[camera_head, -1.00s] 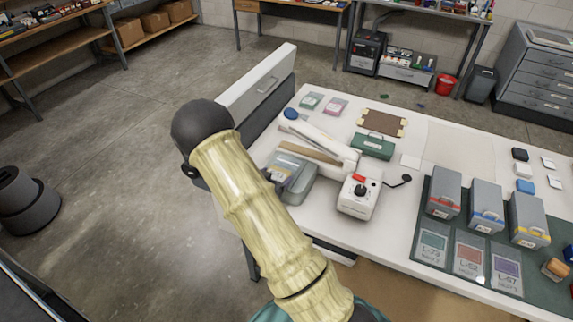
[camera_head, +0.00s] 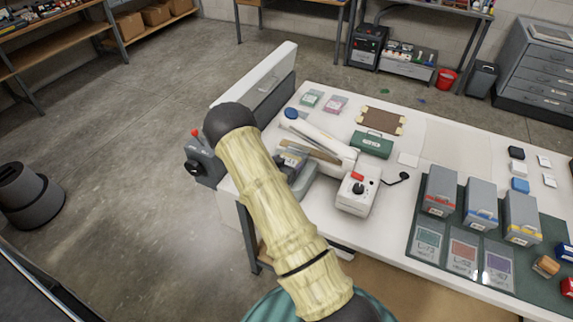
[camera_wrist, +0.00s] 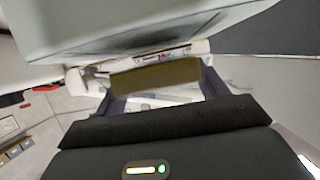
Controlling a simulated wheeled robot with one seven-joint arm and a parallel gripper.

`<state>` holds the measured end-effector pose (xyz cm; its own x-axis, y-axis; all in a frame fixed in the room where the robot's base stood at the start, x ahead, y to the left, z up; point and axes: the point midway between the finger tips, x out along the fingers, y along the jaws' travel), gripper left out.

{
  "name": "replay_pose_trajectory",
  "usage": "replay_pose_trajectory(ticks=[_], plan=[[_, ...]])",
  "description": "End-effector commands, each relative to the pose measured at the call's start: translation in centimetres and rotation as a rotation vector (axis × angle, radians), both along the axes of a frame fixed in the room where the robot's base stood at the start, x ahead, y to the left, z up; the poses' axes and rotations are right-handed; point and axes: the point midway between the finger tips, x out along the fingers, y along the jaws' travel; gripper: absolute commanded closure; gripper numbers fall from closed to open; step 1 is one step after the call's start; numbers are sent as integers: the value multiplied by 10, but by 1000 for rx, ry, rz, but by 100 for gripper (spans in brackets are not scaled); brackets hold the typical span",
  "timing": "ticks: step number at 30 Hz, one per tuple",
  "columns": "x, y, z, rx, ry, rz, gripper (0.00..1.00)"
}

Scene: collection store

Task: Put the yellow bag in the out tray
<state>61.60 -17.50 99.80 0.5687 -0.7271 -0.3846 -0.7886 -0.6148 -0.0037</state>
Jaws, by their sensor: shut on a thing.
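My gripper (camera_wrist: 158,88) is shut on a flat, dull yellow strip, which I take to be the yellow bag (camera_wrist: 155,77). It spans the space between the two dark fingers in the wrist view. In the head view my arm crosses the bench's left part and hides much of what is behind it. A grey tray-like container (camera_head: 307,184) shows beside my arm, partly covered. I cannot tell whether it is the out tray.
On the white bench stand a white device with a black knob (camera_head: 354,195), a green box (camera_head: 371,145) and a brown board (camera_head: 382,120). Grey bins (camera_head: 439,190) line a dark mat at right. A grey machine with a red knob (camera_head: 204,162) is at left.

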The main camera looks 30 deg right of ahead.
Motion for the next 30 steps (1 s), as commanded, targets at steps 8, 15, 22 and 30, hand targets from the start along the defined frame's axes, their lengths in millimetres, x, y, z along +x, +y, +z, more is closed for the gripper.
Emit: replay_pose_trajectory(ticks=[8, 15, 22, 30], plan=[[0, -1, -16, 0, -1, -1, 54], [1, 1, -18, 0, -1, 2, 54], [1, 2, -19, -1, 0, 2, 6], [0, 1, -19, -1, 0, 1, 6]])
